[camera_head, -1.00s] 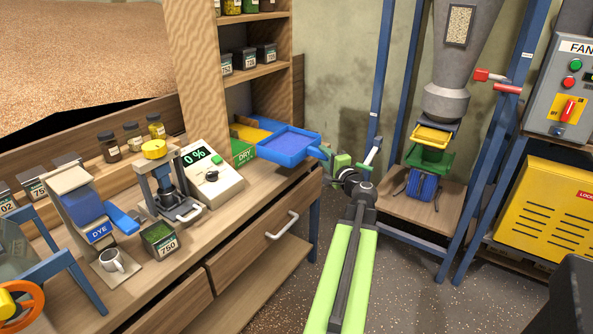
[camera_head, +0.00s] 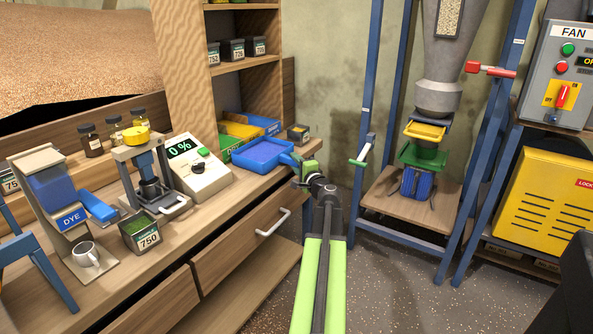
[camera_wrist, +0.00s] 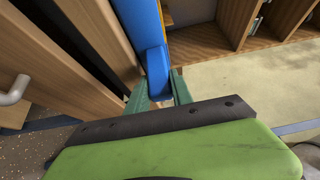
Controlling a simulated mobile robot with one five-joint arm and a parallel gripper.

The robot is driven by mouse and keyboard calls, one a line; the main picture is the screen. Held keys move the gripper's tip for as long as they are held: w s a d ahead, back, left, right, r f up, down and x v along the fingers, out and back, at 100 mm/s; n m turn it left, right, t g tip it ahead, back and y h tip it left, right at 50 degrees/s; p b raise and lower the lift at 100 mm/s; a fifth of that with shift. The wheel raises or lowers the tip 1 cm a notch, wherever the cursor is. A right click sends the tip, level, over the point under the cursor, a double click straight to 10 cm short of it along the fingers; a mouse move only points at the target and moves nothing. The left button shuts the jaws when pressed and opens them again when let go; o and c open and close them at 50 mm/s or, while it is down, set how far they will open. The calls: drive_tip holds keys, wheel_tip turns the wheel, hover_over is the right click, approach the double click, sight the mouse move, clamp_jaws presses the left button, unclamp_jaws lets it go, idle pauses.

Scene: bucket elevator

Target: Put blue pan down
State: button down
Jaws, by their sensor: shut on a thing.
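The blue pan (camera_head: 263,153), a shallow square tray with a lighter blue-violet inside, is level at the right end of the wooden bench. I cannot tell whether its underside touches the bench top. My gripper (camera_head: 298,163) is at the pan's right side, shut on its short handle. In the wrist view my gripper (camera_wrist: 160,90) has its green fingers on either side of the blue handle, and the pan (camera_wrist: 143,22) shows edge-on beyond. The pan's underside is hidden.
A yellow tray (camera_head: 238,130), a green tray (camera_head: 225,147) and another blue tray (camera_head: 262,124) sit behind the pan. A small dark box (camera_head: 298,133) stands at the bench's right end. Drawer handles (camera_head: 273,222) stick out in front.

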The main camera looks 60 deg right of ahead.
drive_tip(key=shift+r, duration=0.1)
drive_tip(key=shift+f, duration=0.2)
drive_tip(key=c, duration=1.1)
unclamp_jaws()
drive_tip(key=shift+r, duration=0.2)
drive_tip(key=v, duration=1.1)
drive_tip(key=shift+s+a, duration=0.1)
drive_tip(key=shift+s, duration=0.3)
